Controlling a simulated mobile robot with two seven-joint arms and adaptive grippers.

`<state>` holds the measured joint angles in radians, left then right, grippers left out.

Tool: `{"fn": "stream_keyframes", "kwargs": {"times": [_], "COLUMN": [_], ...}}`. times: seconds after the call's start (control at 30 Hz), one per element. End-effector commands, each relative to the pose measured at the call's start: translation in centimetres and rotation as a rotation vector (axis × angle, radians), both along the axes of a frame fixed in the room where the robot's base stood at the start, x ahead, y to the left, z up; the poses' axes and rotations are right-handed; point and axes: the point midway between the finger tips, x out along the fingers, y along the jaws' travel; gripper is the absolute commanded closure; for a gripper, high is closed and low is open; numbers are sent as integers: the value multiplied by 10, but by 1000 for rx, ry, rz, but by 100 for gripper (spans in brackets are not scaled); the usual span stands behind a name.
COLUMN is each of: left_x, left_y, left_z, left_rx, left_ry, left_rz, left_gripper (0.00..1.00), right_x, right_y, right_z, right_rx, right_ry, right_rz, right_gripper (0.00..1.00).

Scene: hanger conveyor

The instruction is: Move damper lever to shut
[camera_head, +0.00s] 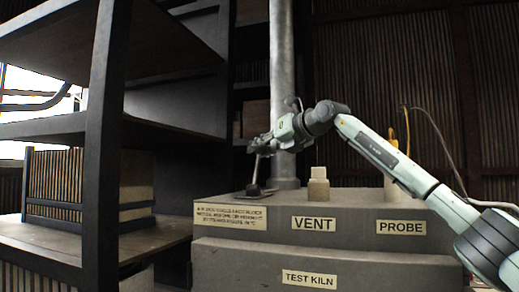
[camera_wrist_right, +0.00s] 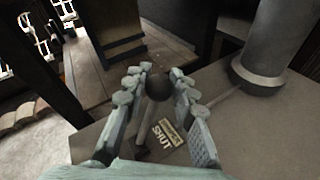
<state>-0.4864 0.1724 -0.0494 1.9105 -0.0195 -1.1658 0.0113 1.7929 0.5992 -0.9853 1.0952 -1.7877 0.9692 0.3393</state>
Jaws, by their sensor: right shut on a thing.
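The damper lever (camera_head: 256,170) stands on top of the test kiln (camera_head: 330,253), left of the grey flue pipe (camera_head: 283,90). It looks close to upright, leaning slightly, with a dark base on the kiln top. In the right wrist view its dark round knob (camera_wrist_right: 158,87) sits between the fingers of my right gripper (camera_wrist_right: 160,76), which is shut on it. A SHUT label (camera_wrist_right: 160,150) lies on the kiln top beside the lever. In the head view my right gripper (camera_head: 255,146) is at the lever's upper end. My left gripper is out of view.
A pale block-like plug (camera_head: 318,186) stands above the VENT label (camera_head: 314,224). Dark shelving (camera_head: 107,120) fills the left side. The flue pipe rises close to my right gripper.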

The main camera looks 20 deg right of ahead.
Motion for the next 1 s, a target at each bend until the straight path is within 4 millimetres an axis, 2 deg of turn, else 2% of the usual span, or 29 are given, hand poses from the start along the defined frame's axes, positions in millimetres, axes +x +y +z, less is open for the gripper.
{"fn": "stream_keyframes", "kwargs": {"times": [0.03,0.17,0.2,0.37,0.73,0.87,1.0], "left_x": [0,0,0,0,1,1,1], "left_y": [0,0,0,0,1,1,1], "left_z": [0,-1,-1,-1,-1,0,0], "left_rx": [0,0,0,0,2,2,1], "left_ry": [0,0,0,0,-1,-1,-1], "left_rz": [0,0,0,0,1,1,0], "left_gripper": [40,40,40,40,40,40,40], "right_x": [2,2,2,1,-5,-21,-48], "right_y": [-5,-5,-5,-4,-5,-13,-26], "right_z": [-2,-3,-3,-3,0,6,13], "right_rx": [-3,-3,-3,-3,-1,-2,-2], "right_ry": [2,3,3,4,2,-1,0], "right_rz": [-9,-9,-9,-7,-3,-4,-5], "right_gripper": [100,100,72,53,53,53,53]}}
